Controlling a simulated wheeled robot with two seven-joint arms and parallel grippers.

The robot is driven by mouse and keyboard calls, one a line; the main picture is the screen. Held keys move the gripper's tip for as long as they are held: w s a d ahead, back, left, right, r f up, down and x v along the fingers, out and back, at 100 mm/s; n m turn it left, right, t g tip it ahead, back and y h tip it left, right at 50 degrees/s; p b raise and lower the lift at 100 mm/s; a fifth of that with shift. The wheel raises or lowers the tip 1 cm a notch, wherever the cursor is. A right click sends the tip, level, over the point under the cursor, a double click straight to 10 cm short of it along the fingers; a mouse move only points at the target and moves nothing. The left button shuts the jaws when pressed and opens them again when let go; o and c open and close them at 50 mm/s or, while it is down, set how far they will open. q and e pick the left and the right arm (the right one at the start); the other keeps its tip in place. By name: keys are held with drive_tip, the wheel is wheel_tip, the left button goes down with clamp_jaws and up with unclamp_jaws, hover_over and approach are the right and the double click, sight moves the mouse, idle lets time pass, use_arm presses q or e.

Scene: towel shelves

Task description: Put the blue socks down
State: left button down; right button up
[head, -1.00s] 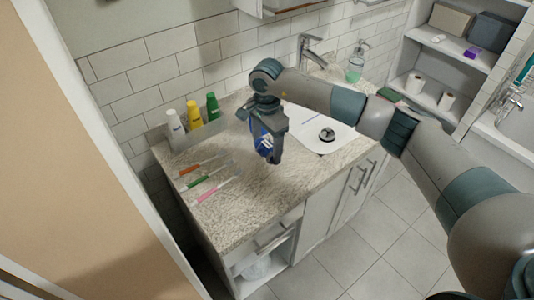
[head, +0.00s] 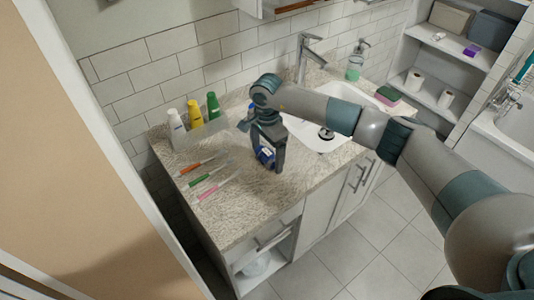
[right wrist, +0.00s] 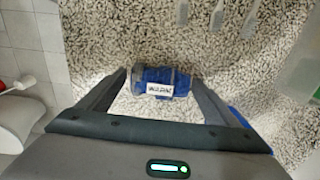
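The blue socks (head: 266,155) are a small blue bundle with a white label, between the fingers of my right gripper (head: 268,166) over the front part of the speckled countertop (head: 240,215). In the right wrist view the socks (right wrist: 162,82) fill the space between the two fingertips (right wrist: 160,78), label facing the camera. The fingers appear closed on both sides of them. The socks are low over the counter; I cannot tell whether they touch it. My left gripper is not in view.
Several toothbrushes (head: 210,180) lie left of my gripper. White, yellow and green bottles (head: 195,113) stand behind them. A sink (head: 318,137) with a faucet (head: 304,55) is to the right. Another blue thing (right wrist: 239,117) is partly hidden beside the gripper. The front counter is clear.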

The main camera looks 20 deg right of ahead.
sight(267, 152)
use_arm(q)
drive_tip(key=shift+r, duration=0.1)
use_arm(e)
drive_tip(key=shift+r, duration=0.1)
drive_tip(key=shift+r+p, duration=0.15)
drive_tip(key=shift+p, duration=0.15)
drive_tip(key=shift+r+b, duration=0.15)
drive_tip(key=shift+b, duration=0.2)
wheel_tip(267, 152, up, 7)
drive_tip(key=b, duration=0.3)
drive_tip(key=shift+w, duration=0.1)
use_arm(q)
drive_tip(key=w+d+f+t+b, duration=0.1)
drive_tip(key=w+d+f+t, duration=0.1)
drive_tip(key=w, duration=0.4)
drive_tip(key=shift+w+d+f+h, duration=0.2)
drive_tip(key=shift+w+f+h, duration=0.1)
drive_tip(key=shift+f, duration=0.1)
use_arm(e)
drive_tip(key=shift+r, duration=2.3)
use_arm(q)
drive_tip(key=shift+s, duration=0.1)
use_arm(e)
drive_tip(key=shift+o, duration=0.5)
